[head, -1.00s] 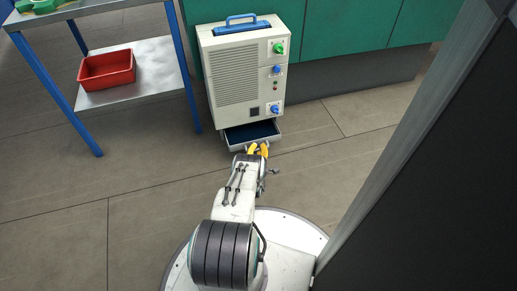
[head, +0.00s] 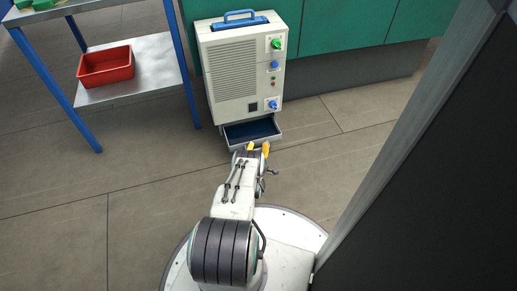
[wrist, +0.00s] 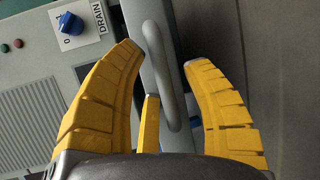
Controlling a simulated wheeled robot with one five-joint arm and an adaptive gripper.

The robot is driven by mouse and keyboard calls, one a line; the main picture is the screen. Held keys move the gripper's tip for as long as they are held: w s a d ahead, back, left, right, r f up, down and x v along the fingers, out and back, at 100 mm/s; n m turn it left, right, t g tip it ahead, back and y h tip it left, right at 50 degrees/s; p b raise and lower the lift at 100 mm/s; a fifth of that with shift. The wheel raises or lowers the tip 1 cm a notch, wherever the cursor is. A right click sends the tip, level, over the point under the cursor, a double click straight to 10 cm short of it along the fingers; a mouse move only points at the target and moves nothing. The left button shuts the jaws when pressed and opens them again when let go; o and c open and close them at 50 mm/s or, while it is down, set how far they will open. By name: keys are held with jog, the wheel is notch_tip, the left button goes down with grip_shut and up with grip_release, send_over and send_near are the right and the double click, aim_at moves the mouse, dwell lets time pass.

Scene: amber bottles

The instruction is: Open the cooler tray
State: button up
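The cooler (head: 237,75) is a cream upright box with a vent grille and a blue top handle. Its tray (head: 250,131) stands pulled out at the bottom, and its dark blue inside shows. My gripper (head: 258,148) is at the tray's front. In the wrist view my open gripper (wrist: 164,58) has its yellow fingers spread on both sides of the tray's grey bar handle (wrist: 160,75). Gaps show between the side fingers and the handle. A shorter yellow finger lies near the handle's lower end; I cannot tell whether it touches.
A blue-legged table (head: 185,85) with a red bin (head: 106,65) on its lower shelf stands to the left. Green cabinets (head: 345,22) are behind the cooler. A dark panel (head: 450,170) fills the right side. The tiled floor at left is clear.

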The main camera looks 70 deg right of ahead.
jog(key=shift+r, duration=0.1)
notch_tip(320, 180, up, 7)
jog(key=shift+d+f, duration=0.1)
jog(key=shift+d, duration=0.05)
jog(key=shift+r, duration=1.55)
jog(key=shift+o, duration=0.2)
jog(key=shift+c, duration=0.2)
